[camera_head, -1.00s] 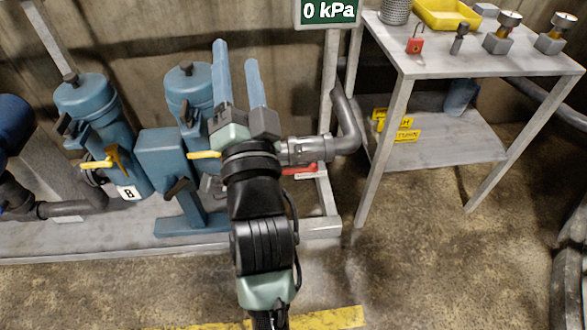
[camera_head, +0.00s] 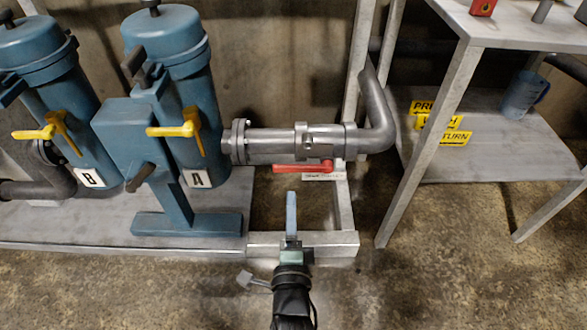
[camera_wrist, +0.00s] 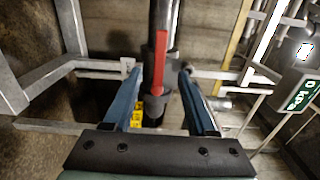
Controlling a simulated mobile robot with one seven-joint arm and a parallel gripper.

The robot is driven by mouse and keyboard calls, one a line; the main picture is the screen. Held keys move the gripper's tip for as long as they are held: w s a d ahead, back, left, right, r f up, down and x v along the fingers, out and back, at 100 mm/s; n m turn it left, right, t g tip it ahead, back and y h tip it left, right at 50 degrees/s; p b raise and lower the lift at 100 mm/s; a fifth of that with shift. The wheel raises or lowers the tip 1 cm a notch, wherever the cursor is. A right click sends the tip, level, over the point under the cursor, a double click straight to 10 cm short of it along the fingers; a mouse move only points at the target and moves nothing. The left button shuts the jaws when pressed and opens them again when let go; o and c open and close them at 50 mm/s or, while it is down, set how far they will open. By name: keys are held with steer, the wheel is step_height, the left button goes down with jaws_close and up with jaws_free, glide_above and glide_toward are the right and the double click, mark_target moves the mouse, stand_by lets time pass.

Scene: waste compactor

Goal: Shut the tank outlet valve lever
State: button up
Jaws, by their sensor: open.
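The red valve lever (camera_head: 302,168) lies along the lower side of the grey pipe (camera_head: 275,146), parallel to it. Its hub is at the right and its handle points left. A small white label (camera_head: 322,177), too small to read, sits just below the hub. My gripper (camera_head: 291,195) is just below and in front of the lever in the head view, apart from it there. In the wrist view, my gripper (camera_wrist: 160,74) is open, with one blue finger on each side of the red lever (camera_wrist: 161,62). I see no finger touching it.
Blue filter housings A (camera_head: 182,90) and B (camera_head: 45,100) with yellow levers stand at left. A metal frame (camera_head: 305,244) runs below the lever. A table (camera_head: 520,28) stands at right.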

mark_target(291, 171)
steer(key=w+b, duration=0.4)
steer(key=w, duration=0.6)
steer(key=shift+f, duration=0.1)
steer(key=shift+w+b, duration=0.5)
steer(key=shift+w, duration=0.4)
jaws_close()
stand_by(0.4)
